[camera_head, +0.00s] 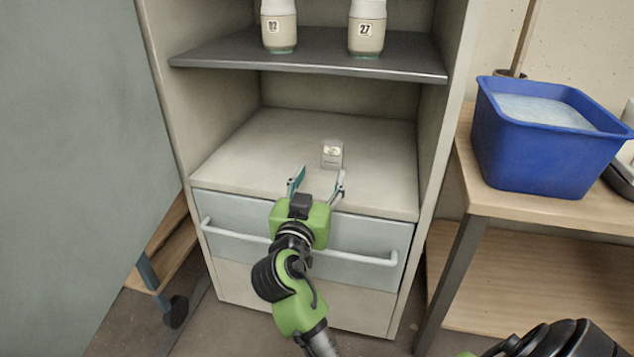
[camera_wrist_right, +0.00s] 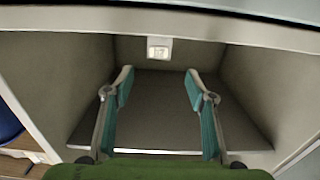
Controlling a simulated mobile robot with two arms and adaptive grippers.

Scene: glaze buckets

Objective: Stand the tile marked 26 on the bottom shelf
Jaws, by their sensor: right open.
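A small pale tile (camera_head: 333,161) with a label stands upright on the bottom shelf (camera_head: 260,150) of the cabinet, toward the front. Its number is too small to read surely. The tile also shows in the right wrist view (camera_wrist_right: 159,54), which is upside down. My right gripper (camera_head: 318,180) is open and empty at the front of the shelf. Its fingers point into the cabinet and appear apart from the tile. In the wrist view the tile sits between the fingertips (camera_wrist_right: 158,78) sideways, but off their line. My left gripper is not in view.
The dark shelf (camera_head: 310,62) above holds two pale bottles (camera_head: 279,28), (camera_head: 367,30) with labels, one reading 27. A drawer (camera_head: 240,232) with a bar handle lies below. A blue bucket (camera_head: 535,160) stands on the right table. The bottom shelf is clear around the tile.

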